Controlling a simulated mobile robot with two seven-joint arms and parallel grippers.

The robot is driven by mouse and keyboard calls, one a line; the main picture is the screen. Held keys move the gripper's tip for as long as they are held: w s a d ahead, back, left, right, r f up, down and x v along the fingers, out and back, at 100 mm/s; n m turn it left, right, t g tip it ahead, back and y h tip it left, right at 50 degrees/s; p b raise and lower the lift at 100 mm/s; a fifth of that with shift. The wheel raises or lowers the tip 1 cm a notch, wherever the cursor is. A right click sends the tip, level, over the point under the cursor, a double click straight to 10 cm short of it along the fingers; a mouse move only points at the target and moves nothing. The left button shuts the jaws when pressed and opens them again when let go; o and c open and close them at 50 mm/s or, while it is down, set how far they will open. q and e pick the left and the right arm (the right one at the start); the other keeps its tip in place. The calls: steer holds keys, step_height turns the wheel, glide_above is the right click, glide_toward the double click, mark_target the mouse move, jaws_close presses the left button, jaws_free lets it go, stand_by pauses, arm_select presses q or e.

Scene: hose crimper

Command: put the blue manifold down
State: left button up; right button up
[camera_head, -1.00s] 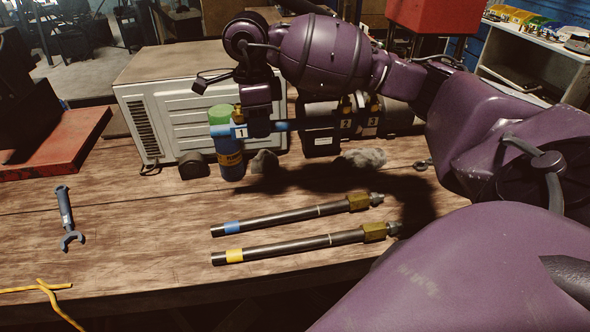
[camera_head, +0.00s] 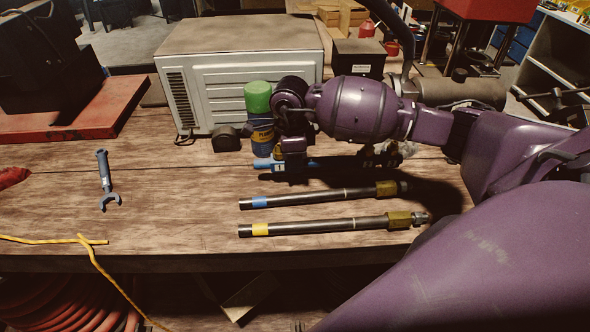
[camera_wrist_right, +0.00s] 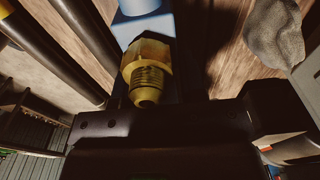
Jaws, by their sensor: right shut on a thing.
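The blue manifold (camera_head: 315,163) is a long blue bar with a number 1 label near its left end and brass fittings toward its right. My right gripper (camera_head: 293,152) is shut on it from above, and my wrist hides part of it. It is low over the bench behind the two hoses, with a dark shadow just below. I cannot tell whether it touches the wood. In the right wrist view, a blue part of the manifold (camera_wrist_right: 143,22) shows with a threaded brass fitting in front of the dark gripper body (camera_wrist_right: 160,130). My left gripper is out of view.
Two dark hoses with a blue-banded end (camera_head: 320,196) and a yellow-banded end (camera_head: 325,226) lie in front. A blue bottle with a green cap (camera_head: 258,97) stands behind the manifold. A wrench (camera_head: 104,180) lies left. The bench between is clear.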

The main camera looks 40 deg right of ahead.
mark_target(295, 180)
steer(key=shift+f, duration=2.15)
steer(key=shift+f, duration=0.1)
steer(key=o, duration=0.7)
steer(key=shift+f, duration=0.1)
steer(key=o, duration=0.4)
steer(key=shift+r, duration=0.2)
steer(key=r, duration=0.8)
steer(key=r+b, duration=0.1)
steer(key=r, duration=0.3)
steer(key=shift+w+a, duration=0.15)
steer(key=shift+a, duration=0.2)
